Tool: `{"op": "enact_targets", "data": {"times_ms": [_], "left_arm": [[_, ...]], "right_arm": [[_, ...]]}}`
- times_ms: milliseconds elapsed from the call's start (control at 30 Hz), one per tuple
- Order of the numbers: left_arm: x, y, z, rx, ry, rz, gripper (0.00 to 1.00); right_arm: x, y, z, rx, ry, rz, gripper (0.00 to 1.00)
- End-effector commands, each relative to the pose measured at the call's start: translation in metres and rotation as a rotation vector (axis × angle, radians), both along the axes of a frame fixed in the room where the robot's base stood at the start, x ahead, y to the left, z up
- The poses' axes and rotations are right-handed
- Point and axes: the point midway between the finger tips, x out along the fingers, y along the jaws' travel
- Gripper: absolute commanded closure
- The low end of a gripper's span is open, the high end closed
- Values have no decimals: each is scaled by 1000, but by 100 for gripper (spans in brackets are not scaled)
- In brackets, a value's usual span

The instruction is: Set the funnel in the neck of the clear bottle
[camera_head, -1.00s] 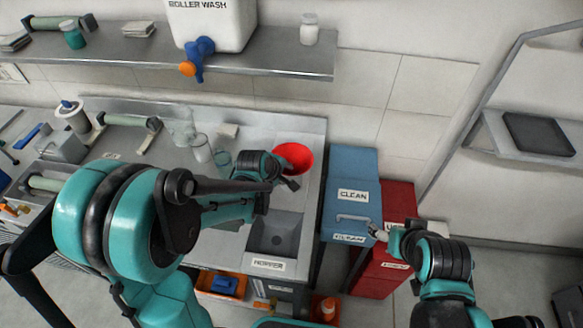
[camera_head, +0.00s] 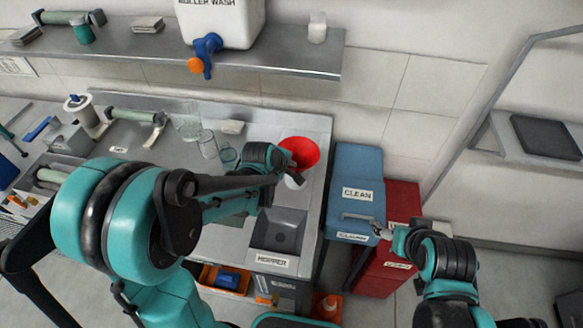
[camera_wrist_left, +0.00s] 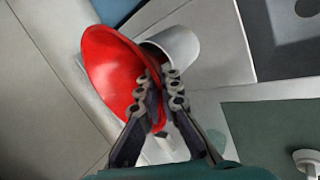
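The red funnel (camera_head: 300,151) is at the right end of the steel bench, held tilted beside a white cup (camera_head: 293,182). In the left wrist view the funnel (camera_wrist_left: 110,68) has its rim between the two fingertips of my left gripper (camera_wrist_left: 160,88), which look closed on it. The white cup (camera_wrist_left: 178,47) shows just behind the funnel; whether they touch is unclear. Clear glass vessels (camera_head: 208,146) stand left of my left gripper (camera_head: 279,172); I cannot tell which is the clear bottle. My right gripper (camera_head: 380,231) is by the blue box, its fingers too small to judge.
A hopper sink (camera_head: 280,232) lies at the bench's front right. A blue box (camera_head: 357,180) and red boxes (camera_head: 402,200) stand right of the bench. The shelf (camera_head: 280,60) above carries a white tank (camera_head: 222,22) with a blue tap. My left arm hides part of the bench.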

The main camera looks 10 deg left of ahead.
Motion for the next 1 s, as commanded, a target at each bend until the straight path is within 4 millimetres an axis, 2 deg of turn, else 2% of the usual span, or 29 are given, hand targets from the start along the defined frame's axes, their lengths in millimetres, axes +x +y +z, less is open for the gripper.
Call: {"op": "enact_targets", "data": {"times_ms": [33, 200, 367, 467, 567, 667, 800, 1000], "left_arm": [[-1, 0, 15, 0, 0, 0, 100], [-1, 0, 51, 0, 0, 0, 100], [0, 2, 75, 0, 0, 4, 100], [3, 11, 86, -1, 0, 22, 100], [9, 32, 96, -4, 0, 59, 100], [15, 61, 104, -8, 1, 112, 100], [19, 109, 114, -15, 1, 197, 100], [14, 171, 124, -23, 0, 307, 100]], "right_arm": [[0, 0, 8, 0, 0, 0, 27], [0, 0, 21, 0, 0, 0, 27], [0, 0, 29, 0, 0, 0, 27], [0, 0, 40, 0, 0, 0, 27], [0, 0, 58, 0, 0, 0, 27], [0, 0, 82, 0, 0, 0, 27], [0, 0, 116, 0, 0, 0, 27], [0, 0, 159, 0, 0, 0, 27]]}}
